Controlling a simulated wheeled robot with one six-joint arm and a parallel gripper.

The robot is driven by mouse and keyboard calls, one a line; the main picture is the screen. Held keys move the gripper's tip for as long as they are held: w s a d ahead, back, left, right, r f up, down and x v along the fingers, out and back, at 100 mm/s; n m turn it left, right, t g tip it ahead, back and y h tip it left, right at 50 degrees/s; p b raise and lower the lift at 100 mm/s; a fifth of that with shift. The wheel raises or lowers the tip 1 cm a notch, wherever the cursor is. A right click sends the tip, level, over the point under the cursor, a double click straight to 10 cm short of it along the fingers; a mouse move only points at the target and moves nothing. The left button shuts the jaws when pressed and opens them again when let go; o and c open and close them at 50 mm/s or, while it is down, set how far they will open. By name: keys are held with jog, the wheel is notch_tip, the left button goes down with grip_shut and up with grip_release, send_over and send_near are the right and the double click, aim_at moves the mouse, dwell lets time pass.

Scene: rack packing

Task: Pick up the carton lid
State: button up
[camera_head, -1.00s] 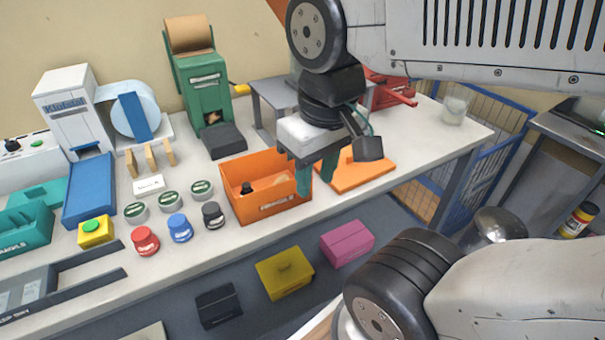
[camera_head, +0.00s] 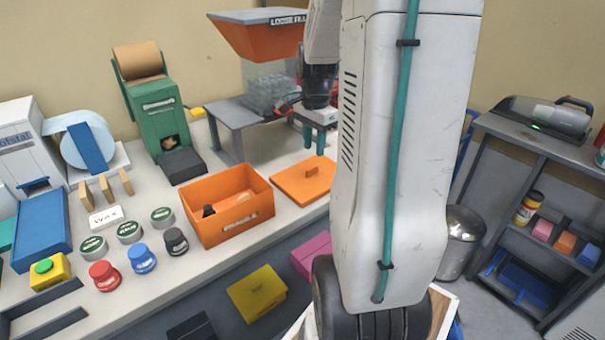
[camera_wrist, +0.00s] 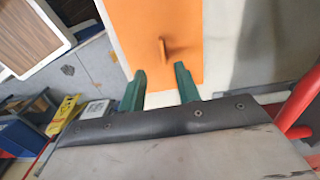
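The carton lid (camera_head: 290,187) is a flat orange panel with a small upright tab handle, lying on the table to the right of the open orange carton (camera_head: 228,222). My gripper (camera_head: 314,146) is above the table, just behind the lid's far edge in the head view. In the wrist view, the lid (camera_wrist: 185,18) lies ahead of my gripper (camera_wrist: 160,78). Its two green fingers are apart with nothing between them, and the handle tab stands a little beyond the fingertips. The carton holds a dark item and some tan contents, partly hidden by its walls.
A grey stand (camera_head: 235,120) with clear bags and an orange loose-fill hopper (camera_head: 255,40) is behind the lid. Red parts are close beside my gripper in the wrist view (camera_wrist: 297,105). Tins (camera_head: 130,231) and coloured jars are left of the carton. My arm hides the table's right end.

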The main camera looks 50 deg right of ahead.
aim_at(312, 168)
jog(key=f, duration=0.7)
jog(key=shift+w+f, duration=0.25)
jog(key=shift+f, duration=0.15)
grip_shut()
